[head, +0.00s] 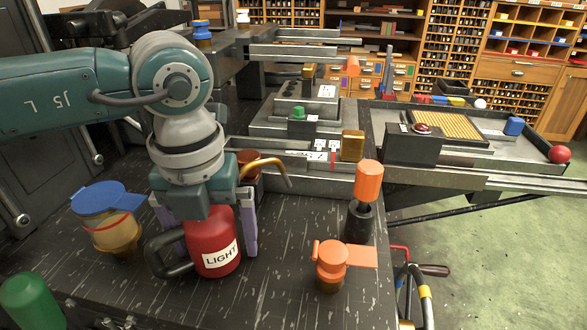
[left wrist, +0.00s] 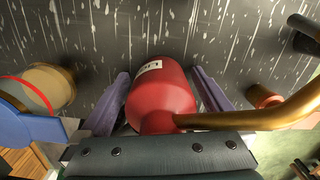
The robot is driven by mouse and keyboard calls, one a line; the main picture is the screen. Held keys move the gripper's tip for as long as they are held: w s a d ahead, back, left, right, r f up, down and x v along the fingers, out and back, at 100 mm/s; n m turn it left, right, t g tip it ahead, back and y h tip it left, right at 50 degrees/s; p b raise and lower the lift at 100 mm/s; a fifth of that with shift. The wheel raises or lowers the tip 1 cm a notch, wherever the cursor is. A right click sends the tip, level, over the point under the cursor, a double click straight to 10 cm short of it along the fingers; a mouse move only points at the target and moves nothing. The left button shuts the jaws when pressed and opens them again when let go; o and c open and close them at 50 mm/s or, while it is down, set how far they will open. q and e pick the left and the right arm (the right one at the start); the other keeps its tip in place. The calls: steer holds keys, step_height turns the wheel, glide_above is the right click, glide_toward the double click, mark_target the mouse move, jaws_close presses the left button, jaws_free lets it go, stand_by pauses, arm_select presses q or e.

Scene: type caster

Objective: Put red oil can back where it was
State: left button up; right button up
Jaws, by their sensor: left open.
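The red oil can (head: 214,246), with a white LIGHT label, a black handle and a bent brass spout, stands upright on the dark worn bench. My left gripper (head: 204,248) is over it from above, its purple fingers on either side of the can. In the left wrist view the red can (left wrist: 160,98) sits between the two open fingers (left wrist: 160,100), with a gap visible beside it at the left. The brass spout (left wrist: 265,115) runs out to the right there. My right gripper is not in view.
A blue-lidded jar (head: 108,222) stands left of the can, and a green bottle (head: 32,302) at the front left. An orange-capped bottle (head: 333,262) and an orange-topped black bottle (head: 366,190) stand to the right. Machinery with metal rails (head: 300,155) lies behind.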

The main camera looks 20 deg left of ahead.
arm_select(q)
steer(key=shift+r, duration=0.25)
steer(key=r, duration=0.8)
steer(key=r+p, duration=0.1)
steer(key=r, duration=0.2)
steer(key=shift+s+d+r, duration=0.15)
steer(key=shift+s+r, duration=0.2)
steer(key=shift+r, duration=0.05)
